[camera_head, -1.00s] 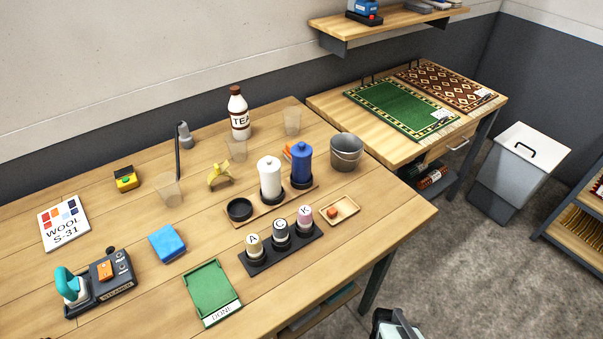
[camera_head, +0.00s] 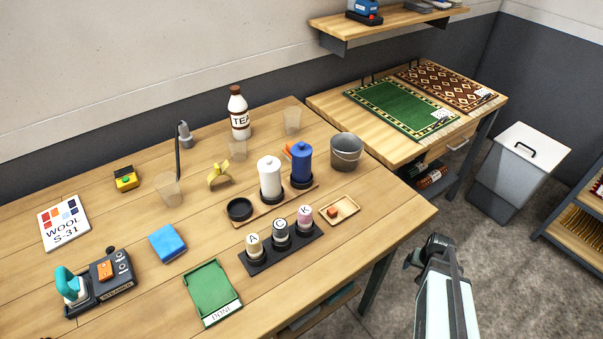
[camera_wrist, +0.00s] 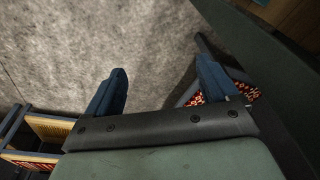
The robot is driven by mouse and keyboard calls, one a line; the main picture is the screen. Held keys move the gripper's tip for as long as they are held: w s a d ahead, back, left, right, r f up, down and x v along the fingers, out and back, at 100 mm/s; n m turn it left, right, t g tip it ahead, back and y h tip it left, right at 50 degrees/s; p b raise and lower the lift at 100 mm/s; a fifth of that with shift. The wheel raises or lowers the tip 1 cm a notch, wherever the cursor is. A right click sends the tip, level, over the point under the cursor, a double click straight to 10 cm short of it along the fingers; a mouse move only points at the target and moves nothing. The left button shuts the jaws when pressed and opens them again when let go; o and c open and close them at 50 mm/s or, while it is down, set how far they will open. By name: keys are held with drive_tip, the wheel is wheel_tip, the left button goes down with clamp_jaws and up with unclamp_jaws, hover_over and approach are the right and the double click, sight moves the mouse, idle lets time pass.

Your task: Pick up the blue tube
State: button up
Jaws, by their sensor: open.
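The blue tube (camera_head: 301,164) stands upright in a black ring of the wooden rack (camera_head: 246,221) on the table. A white tube (camera_head: 269,179) stands in the ring to its left, and the black ring (camera_head: 239,208) at the rack's left end is empty. An orange thing shows partly behind the blue tube. My gripper (camera_head: 426,248) is off the table's right edge, over the floor and well away from the tube. In the wrist view my gripper (camera_wrist: 160,88) is open and empty, with floor between its fingers.
Close around the rack are a metal bucket (camera_head: 346,152), a small wooden tray (camera_head: 339,211), a black holder (camera_head: 262,264) with three capped bottles and a clear cup (camera_head: 237,149). A TEA bottle (camera_head: 239,114) stands behind. The floor between table and grey bin (camera_head: 517,165) is open.

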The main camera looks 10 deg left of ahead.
drive_tip(key=w+d+r+m+t+h, duration=0.1)
drive_tip(key=w+d+r+t, duration=0.1)
drive_tip(key=w+d+r, duration=0.5)
drive_tip(key=w+d+r+t, duration=0.2)
drive_tip(key=w+r, duration=0.3)
drive_tip(key=r, duration=0.4)
drive_tip(key=w+r+t, duration=0.1)
drive_tip(key=w+r, duration=0.3)
drive_tip(key=r, duration=0.5)
wheel_tip(320, 180, up, 27)
drive_tip(key=n+g+y, duration=0.3)
drive_tip(key=n, duration=0.7)
hover_over(303, 151)
drive_tip(key=s+d, duration=0.3)
drive_tip(key=s, duration=0.1)
drive_tip(key=x, duration=0.8)
drive_tip(key=shift+s+a, duration=0.2)
drive_tip(key=shift+a, duration=0.05)
drive_tip(key=shift+w+a+x, duration=0.15)
drive_tip(key=shift+x, duration=0.95)
drive_tip(key=shift+w+a+x, duration=0.2)
drive_tip(key=shift+x, duration=0.9)
drive_tip(key=shift+w+a+f, duration=0.1)
drive_tip(key=shift+w+f, duration=0.05)
drive_tip(key=shift+f, duration=0.2)
